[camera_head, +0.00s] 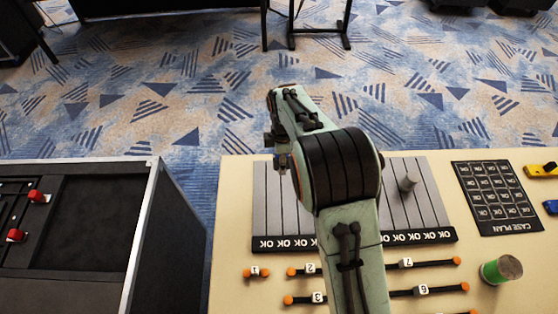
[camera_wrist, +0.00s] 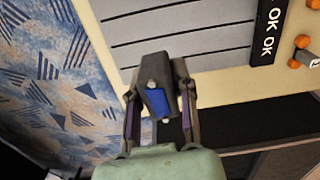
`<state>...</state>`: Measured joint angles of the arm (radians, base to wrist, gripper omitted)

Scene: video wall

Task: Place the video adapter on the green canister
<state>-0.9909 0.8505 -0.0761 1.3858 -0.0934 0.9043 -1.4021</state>
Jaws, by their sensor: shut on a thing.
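My gripper (camera_wrist: 160,92) is shut on a small dark block with a blue face, which I take to be the video adapter (camera_wrist: 158,102). In the head view my gripper (camera_head: 279,146) is mostly hidden by my arm, at the table's back left, well away from the canister. The held block is hard to make out there.
A grey slatted panel (camera_head: 265,205) bears a small grey cylinder (camera_head: 408,183). A black CASE PLAN board (camera_head: 495,197), yellow object (camera_head: 541,170) and blue object (camera_head: 551,207) lie to the right. Numbered orange-ended cables (camera_head: 436,262) lie in front. A black case (camera_head: 140,235) stands left.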

